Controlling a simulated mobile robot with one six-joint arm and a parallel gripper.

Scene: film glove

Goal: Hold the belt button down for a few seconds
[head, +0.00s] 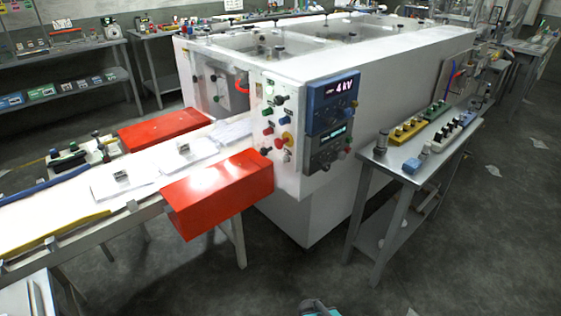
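The control panel (275,168) is on the near end of a long white machine (330,205). It carries several small knobs and buttons in red, green, black and white, and a larger yellow-and-red button (286,139). Their labels are too small to read, so I cannot tell which is the belt button. The conveyor belt (150,165) runs from the left into the machine, with flat white pieces lying on it. My gripper is not in view; only a small teal and grey part, apparently of my arm, shows at the bottom edge.
A red guard box (217,192) juts out left of the panel, beside the belt; another red guard (165,130) is across it. A blue display unit (333,102) reads 4 kV. A metal side table (400,165) stands right. The floor (290,275) in front is clear.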

